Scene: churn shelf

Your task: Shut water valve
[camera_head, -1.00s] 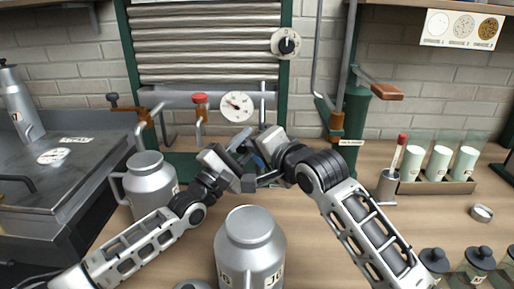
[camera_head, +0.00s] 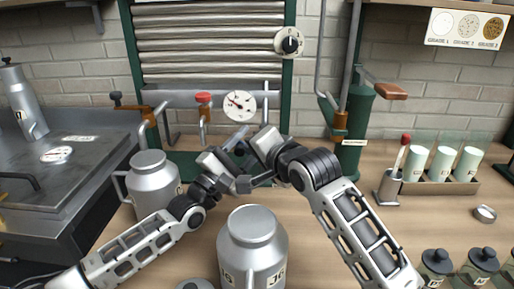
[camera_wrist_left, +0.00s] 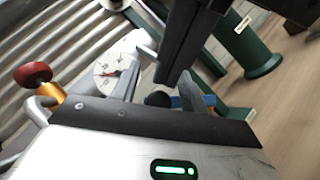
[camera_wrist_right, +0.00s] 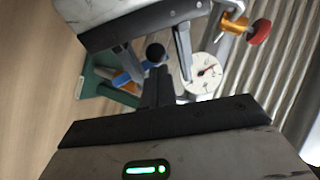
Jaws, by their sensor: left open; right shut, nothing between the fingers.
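The water valve seems to be the fitting with a blue handle (camera_wrist_right: 126,77) and a black knob (camera_wrist_right: 155,52) in the right wrist view. Its blue part (camera_wrist_left: 209,100) and black knob (camera_wrist_left: 157,98) also show in the left wrist view. In the head view my grippers mostly hide it. My left gripper (camera_head: 243,160) is open, and its two fingers appear on either side of the black knob; contact cannot be told. My right gripper (camera_wrist_right: 156,88) is shut and empty, close to the left gripper and the fitting.
A red-knobbed tap (camera_head: 203,98) and a round gauge (camera_head: 239,105) are behind the grippers. A milk can (camera_head: 251,250) stands in front, another can (camera_head: 153,184) at left. A green pump (camera_head: 352,130) stands at right.

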